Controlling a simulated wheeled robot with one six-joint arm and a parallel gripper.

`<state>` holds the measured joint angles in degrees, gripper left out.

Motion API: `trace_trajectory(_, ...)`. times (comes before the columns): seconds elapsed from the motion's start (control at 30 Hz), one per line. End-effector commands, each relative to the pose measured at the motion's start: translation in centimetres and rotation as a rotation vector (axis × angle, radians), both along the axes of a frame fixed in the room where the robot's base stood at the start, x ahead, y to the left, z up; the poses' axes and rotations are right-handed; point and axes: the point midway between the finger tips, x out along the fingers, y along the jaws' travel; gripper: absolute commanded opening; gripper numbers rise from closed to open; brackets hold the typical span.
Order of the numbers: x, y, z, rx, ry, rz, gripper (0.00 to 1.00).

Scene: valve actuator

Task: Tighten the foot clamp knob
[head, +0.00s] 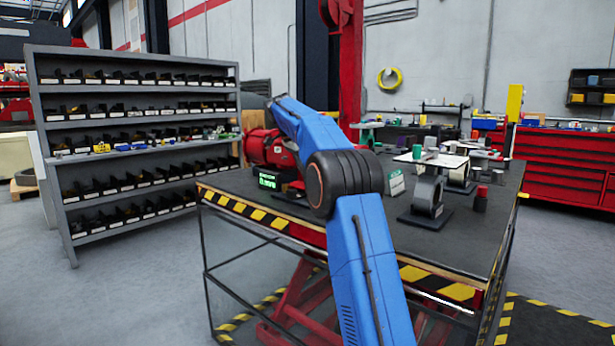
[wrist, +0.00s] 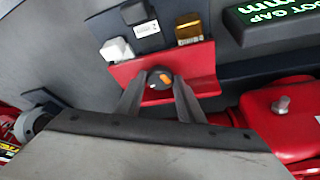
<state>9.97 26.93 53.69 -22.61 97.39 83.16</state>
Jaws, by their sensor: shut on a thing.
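The foot clamp knob (wrist: 158,79) is a small dark round knob with an orange mark, in the middle of the wrist view. It sits at a red plate (wrist: 205,60). My gripper (wrist: 160,84) is shut on the knob, with one finger on each side of it. In the head view my blue arm hides the gripper and the knob. The red valve actuator (head: 262,148) lies on the table behind my arm, and a red housing with a grey bolt (wrist: 283,105) shows at the right of the wrist view.
A white block (wrist: 117,49), a labelled dark piece and an amber block (wrist: 189,32) border the red plate. Grey stands (head: 428,195) occupy the table's right.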

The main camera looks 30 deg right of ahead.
Motion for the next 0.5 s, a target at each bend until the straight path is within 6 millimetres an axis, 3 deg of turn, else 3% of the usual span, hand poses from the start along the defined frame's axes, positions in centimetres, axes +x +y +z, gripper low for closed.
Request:
trace_trajectory(0.43, 0.08, 0.0, 0.05, -0.001, -0.002, -0.065, 0.12)
trace_trajectory(0.47, 0.08, 0.0, 0.05, -0.001, -0.002, -0.065, 0.37)
trace_trajectory(0.5, 0.08, 0.0, 0.05, -0.001, -0.002, -0.065, 0.46)
